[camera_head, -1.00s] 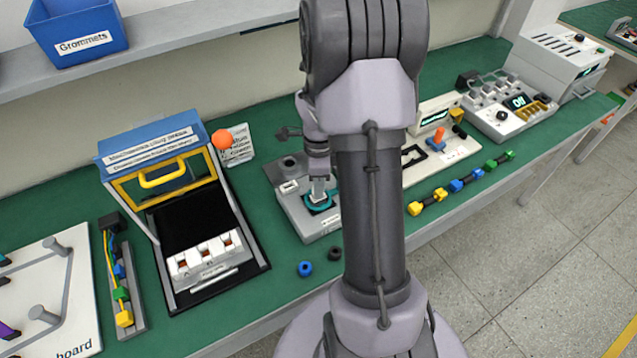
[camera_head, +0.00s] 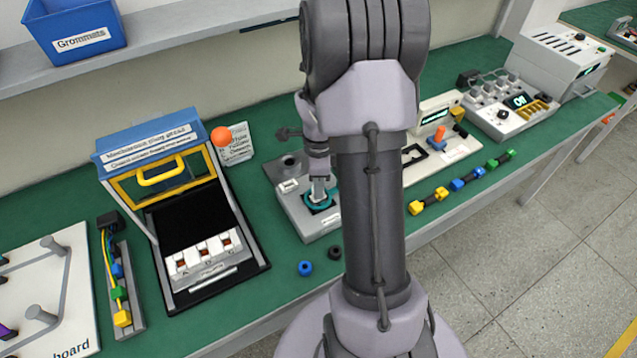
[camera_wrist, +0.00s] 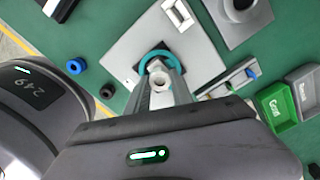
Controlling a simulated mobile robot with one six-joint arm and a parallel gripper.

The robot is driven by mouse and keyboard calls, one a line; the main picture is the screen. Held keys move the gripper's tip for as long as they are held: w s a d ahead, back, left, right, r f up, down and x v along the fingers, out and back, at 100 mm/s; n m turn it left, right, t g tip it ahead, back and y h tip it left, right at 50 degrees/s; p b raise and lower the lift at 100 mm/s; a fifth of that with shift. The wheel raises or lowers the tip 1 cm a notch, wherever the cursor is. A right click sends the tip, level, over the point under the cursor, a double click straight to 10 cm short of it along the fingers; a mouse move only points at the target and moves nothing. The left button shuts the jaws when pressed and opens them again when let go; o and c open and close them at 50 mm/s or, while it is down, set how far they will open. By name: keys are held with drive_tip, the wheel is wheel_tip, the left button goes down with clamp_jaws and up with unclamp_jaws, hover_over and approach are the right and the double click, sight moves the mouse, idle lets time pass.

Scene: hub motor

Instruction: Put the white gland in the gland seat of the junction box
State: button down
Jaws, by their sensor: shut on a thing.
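The junction box (camera_head: 296,208) is a pale grey box on the green bench, left of my arm. It has a teal ring (camera_head: 333,205) on its top, which also shows in the wrist view (camera_wrist: 144,62); I take this ring to be the gland seat. My gripper (camera_head: 319,190) points down at this ring. In the wrist view my gripper (camera_wrist: 160,78) is shut on a small pale round piece with a hole, which I take to be the white gland (camera_wrist: 158,88). The fingers hide much of it and the ring's middle. I cannot tell whether it touches the seat.
A blue ring (camera_head: 305,268) and a black ring (camera_head: 335,252) lie on the bench before the box. A machine with a yellow-framed guard (camera_head: 160,178) stands left. Green (camera_wrist: 275,108) and grey bins show at right in the wrist view. My arm hides the bench right of the box.

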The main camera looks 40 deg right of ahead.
drive_tip(key=shift+f+b, duration=0.6)
drive_tip(key=shift+f, duration=0.1)
drive_tip(key=c, duration=1)
unclamp_jaws()
drive_tip(key=shift+c, duration=0.2)
wheel_tip(320, 180, up, 18)
drive_tip(key=p, duration=0.6)
drive_tip(key=shift+f, duration=0.2)
